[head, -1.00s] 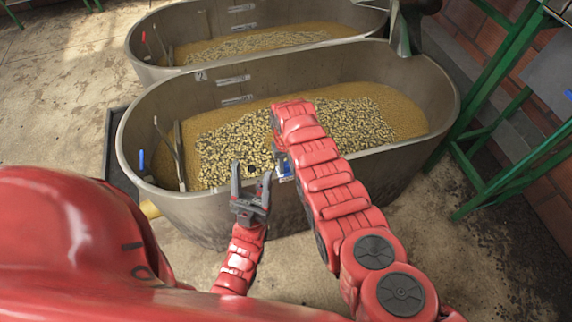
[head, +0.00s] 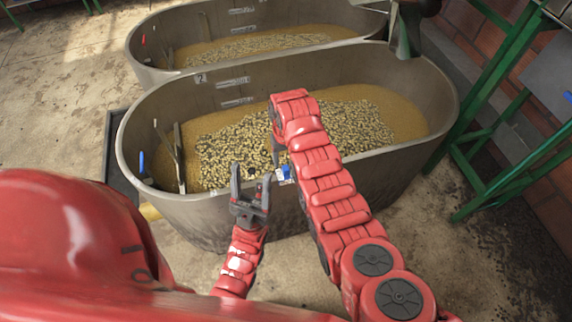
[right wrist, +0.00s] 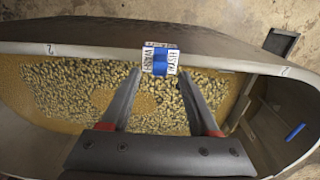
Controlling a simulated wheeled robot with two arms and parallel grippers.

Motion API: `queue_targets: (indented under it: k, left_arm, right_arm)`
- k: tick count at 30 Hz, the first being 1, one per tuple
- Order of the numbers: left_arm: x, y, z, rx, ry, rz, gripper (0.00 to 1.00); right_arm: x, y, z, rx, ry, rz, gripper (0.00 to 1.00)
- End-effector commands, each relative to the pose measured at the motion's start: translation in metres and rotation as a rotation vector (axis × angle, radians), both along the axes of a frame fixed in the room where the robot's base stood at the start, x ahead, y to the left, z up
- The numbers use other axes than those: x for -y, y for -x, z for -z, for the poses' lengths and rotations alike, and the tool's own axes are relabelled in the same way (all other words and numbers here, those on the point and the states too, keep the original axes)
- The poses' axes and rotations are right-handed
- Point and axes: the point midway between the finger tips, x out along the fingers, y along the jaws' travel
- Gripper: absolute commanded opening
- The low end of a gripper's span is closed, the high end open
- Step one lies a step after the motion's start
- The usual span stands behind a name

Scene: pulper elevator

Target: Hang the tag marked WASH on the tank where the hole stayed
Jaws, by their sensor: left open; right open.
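A white tag with a blue middle (head: 287,173) sits on the near rim of the near tank (head: 400,165). In the right wrist view the tag (right wrist: 160,61) straddles the rim, with lettering on its white parts that looks like WASH upside down. My right gripper (right wrist: 160,76) is open and empty, its fingertips just short of the tag, apart from it. In the head view the arm partly hides it. My left gripper (head: 250,175) is open and empty by the near rim, left of the tag. The near tank, marked 2, holds beans with bare patches (right wrist: 103,98) among them.
A second tank (head: 160,60) with beans stands behind. Paddles (head: 179,155) and a blue-marked stick (head: 142,162) lean inside the near tank's left end. A green metal frame (head: 470,165) stands at the right, and a dark spout (head: 408,30) hangs over the back right.

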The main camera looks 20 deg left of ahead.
Motion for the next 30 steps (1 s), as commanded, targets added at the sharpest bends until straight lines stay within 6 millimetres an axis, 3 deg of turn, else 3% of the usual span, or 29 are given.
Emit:
queue_targets:
  k: [6,9,10,15,21,30]
  left_arm:
    - [0.0,0.0,0.018,0.0,0.0,0.0,0.61]
    - [0.0,0.0,0.01,0.0,0.0,0.0,0.61]
    - [0.0,0.0,-0.002,0.0,0.0,0.0,0.61]
    - [0.0,0.0,-0.033,0.0,0.0,0.0,0.61]
    - [0.0,0.0,-0.046,0.0,0.0,0.0,0.61]
    - [0.0,0.0,-0.045,0.0,0.0,0.0,0.61]
  right_arm:
    - [-0.001,-0.002,-0.044,0.008,-0.006,0.001,0.61]
    - [0.0,-0.001,-0.075,0.004,-0.004,0.001,0.61]
    - [0.0,0.0,-0.088,0.0,-0.001,0.001,0.61]
    - [0.0,0.001,-0.116,-0.001,0.001,0.0,0.61]
    - [0.0,0.0,-0.129,-0.001,0.001,0.0,0.61]
    - [0.0,-0.003,-0.127,0.011,-0.007,0.003,0.61]
